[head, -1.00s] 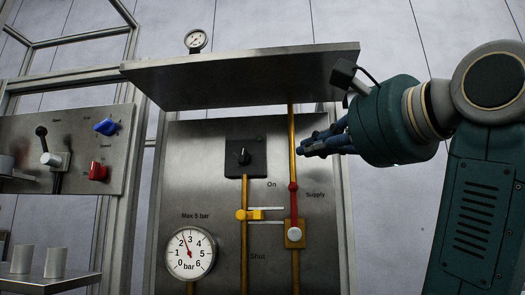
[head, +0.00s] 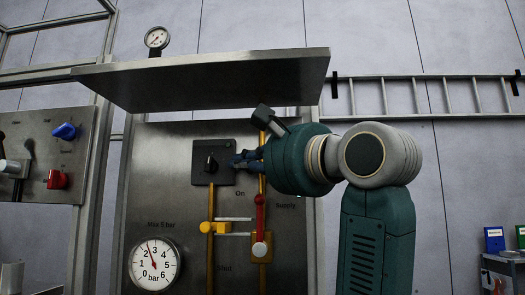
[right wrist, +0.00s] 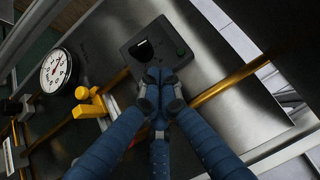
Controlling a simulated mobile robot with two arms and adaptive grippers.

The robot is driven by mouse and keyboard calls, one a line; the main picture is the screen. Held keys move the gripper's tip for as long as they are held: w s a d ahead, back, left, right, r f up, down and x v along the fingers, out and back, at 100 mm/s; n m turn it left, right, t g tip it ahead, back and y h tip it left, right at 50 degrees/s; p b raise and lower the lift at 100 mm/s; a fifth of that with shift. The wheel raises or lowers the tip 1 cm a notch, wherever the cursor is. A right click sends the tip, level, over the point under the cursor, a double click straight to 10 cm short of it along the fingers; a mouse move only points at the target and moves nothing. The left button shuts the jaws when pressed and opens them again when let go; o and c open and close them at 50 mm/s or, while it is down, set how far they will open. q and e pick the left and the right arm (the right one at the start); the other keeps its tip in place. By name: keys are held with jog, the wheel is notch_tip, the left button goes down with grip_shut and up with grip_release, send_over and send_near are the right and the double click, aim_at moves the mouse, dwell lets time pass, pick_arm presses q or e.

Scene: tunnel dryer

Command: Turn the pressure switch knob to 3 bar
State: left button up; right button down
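The pressure switch is a dark square plate with a black knob (head: 210,163) on the steel panel; the knob also shows in the right wrist view (right wrist: 145,50). My right gripper (head: 236,160) reaches in from the right, its blue fingertips just right of the knob. In the right wrist view the fingertips (right wrist: 160,78) are drawn together over the plate's lower edge, with the knob visible beyond them and nothing seen between them. The round gauge (head: 153,264) at lower left has its red needle between 2 and 3. My left gripper is not in view.
A steel shelf (head: 210,80) juts out above the switch. Below are a yellow valve handle (head: 215,227) and a red lever (head: 260,213) on yellow pipes. One pipe runs close behind my right gripper. Another control panel (head: 80,135) stands left.

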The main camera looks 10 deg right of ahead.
aim_at(225, 157)
jog(key=shift+w+a+r, duration=0.1)
jog(key=shift+a+r, duration=0.1)
jog(key=shift+a, duration=1.05)
jog(key=shift+w+d, duration=0.15)
jog(key=shift+a+r+n+g+p, duration=0.3)
jog(key=shift+a+r+p, duration=0.15)
jog(key=shift+p, duration=0.5)
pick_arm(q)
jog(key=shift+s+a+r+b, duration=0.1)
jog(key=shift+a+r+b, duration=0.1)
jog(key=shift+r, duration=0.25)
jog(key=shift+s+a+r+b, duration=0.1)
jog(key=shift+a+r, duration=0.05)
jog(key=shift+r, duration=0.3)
pick_arm(e)
jog(key=shift+a+f, duration=0.1)
